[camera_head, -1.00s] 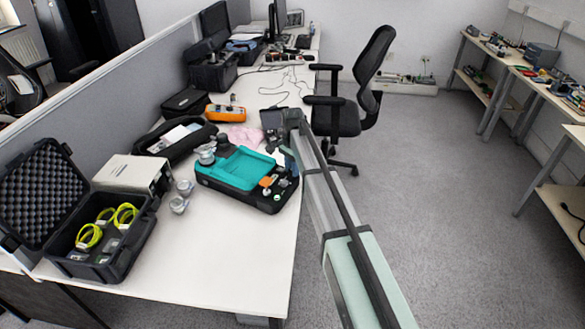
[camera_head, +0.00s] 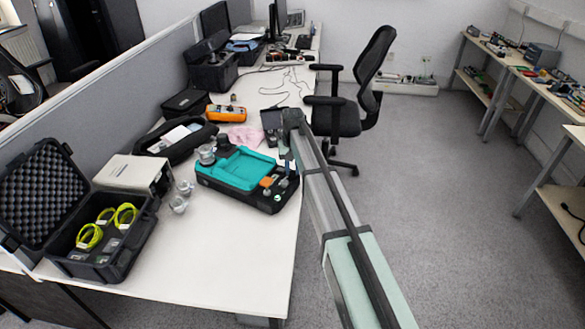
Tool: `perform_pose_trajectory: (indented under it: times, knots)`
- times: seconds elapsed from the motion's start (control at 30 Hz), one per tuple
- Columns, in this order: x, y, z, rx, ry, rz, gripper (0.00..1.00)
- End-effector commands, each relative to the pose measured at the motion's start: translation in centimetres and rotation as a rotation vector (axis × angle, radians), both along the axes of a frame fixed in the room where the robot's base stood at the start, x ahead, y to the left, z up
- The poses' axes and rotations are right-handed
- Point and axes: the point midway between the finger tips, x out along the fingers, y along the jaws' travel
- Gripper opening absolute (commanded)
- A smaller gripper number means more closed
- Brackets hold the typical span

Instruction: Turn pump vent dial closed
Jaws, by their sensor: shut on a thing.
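The pump (camera_head: 238,175), a black unit with a teal top, lies on the white desk near its right edge. Small controls sit on its right end, among them an orange piece (camera_head: 266,182) and small pale knobs (camera_head: 283,183). My gripper (camera_head: 289,163) reaches down from the end of my arm to the right end of the pump. It is shut on what seems to be the vent dial there. The dial is small and mostly hidden by the fingers, so its angle cannot be read.
Metal cylinders (camera_head: 179,204) stand left of the pump. Further left are a white box (camera_head: 128,172) and an open black case (camera_head: 103,245) with yellow-green rings. A pink cloth (camera_head: 245,137) and an orange meter (camera_head: 226,113) lie behind. A chair (camera_head: 335,118) stands right of the desk.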

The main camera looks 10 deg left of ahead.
Motion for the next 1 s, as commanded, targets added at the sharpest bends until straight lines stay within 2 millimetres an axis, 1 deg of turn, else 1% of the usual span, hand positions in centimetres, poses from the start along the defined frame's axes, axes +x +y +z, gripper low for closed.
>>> perform_pose_trajectory:
  times: [0.2,0.4,0.97,1.0]
  knots:
    - [0.00,0.03,0.01,0.000,0.000,0.121,0.00]
    - [0.00,0.04,0.01,0.000,0.000,0.185,0.00]
    - [-0.01,0.04,0.01,0.000,0.000,0.212,0.00]
    - [-0.01,0.04,0.01,0.000,0.000,0.211,0.29]
